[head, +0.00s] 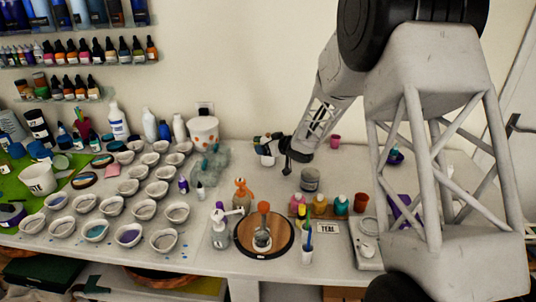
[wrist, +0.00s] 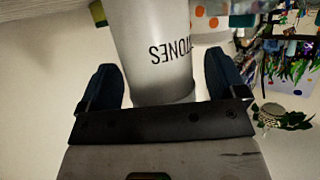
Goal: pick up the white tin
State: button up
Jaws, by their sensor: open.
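The white tin (wrist: 155,40) fills the upper middle of the wrist view, its dark lettering upside down. My gripper (wrist: 160,68) is open, with one dark finger on each side of the tin. A narrow gap shows by the left finger, and I cannot tell whether either finger touches it. In the head view, my gripper (head: 266,148) is at the back of the table, right of the spotted white pot. The tin (head: 269,149) shows there only as a small pale patch, partly hidden by my gripper.
The white pot with orange spots (head: 203,132) and a clear, bluish lumpy object (head: 210,163) stand left of my gripper. A grey jar (head: 310,179) stands in front, to the right. Several small cups (head: 143,209) crowd the left. A round wooden board (head: 242,240) lies at the front.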

jog(key=shift+c, duration=0.3)
jog(key=c, duration=1.6)
jog(key=shift+o, duration=0.2)
jog(key=shift+r, duration=0.1)
jog(key=shift+r, duration=4.9)
